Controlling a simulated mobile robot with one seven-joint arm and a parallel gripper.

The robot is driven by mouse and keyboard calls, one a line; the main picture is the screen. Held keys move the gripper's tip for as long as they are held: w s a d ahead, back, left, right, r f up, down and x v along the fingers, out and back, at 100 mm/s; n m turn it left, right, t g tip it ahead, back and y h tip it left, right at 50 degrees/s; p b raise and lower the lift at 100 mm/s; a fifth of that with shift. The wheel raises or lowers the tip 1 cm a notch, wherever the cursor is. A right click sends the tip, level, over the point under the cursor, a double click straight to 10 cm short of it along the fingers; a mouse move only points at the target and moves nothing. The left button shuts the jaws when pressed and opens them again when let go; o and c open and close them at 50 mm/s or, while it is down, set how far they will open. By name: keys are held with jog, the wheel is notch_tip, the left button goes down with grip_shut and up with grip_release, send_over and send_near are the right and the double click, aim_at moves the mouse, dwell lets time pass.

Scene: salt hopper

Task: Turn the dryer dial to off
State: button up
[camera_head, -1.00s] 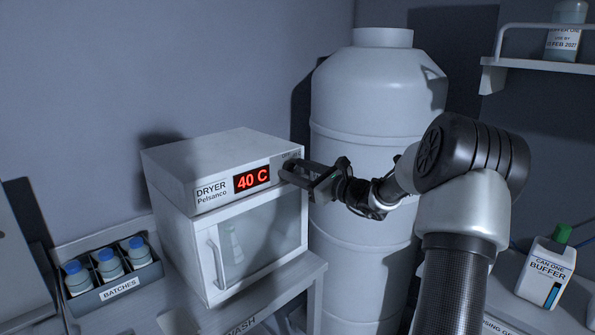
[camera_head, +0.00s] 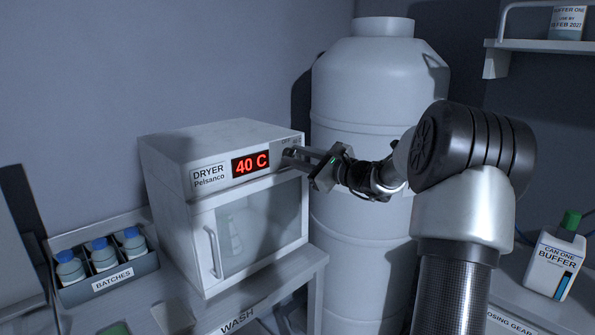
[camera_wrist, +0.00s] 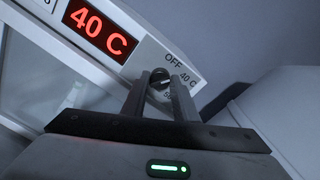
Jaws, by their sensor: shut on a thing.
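The dryer (camera_head: 222,200) is a white box with a glass door and a red display (camera_head: 250,164) reading 40 C. Its dial (camera_wrist: 160,76) is a small dark round knob right of the display, with OFF and 40 C printed around it and a third label partly hidden. My gripper (camera_head: 291,156) reaches in from the right at the dryer's upper right corner. In the wrist view the two fingers (camera_wrist: 160,92) stand on either side of the dial, shut on it. A light pointer mark shows on the dial. In the head view the fingers hide the dial.
A large white tank (camera_head: 365,100) stands behind my arm. A batches rack (camera_head: 112,279) with blue-capped bottles is left of the dryer. A buffer can (camera_head: 554,262) with a green cap is at the right, below a wall shelf (camera_head: 550,43).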

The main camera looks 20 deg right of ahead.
jog(key=n+b, duration=0.6)
jog(key=b, duration=0.4)
jog(key=shift+f, duration=0.15)
jog(key=shift+r+n+b, duration=0.2)
jog(key=shift+n+b, duration=0.1)
jog(key=o, duration=1.1)
jog(key=shift+c, duration=0.2)
jog(key=shift+s, duration=0.1)
jog(key=v, duration=1.7)
jog(key=shift+s, duration=0.2)
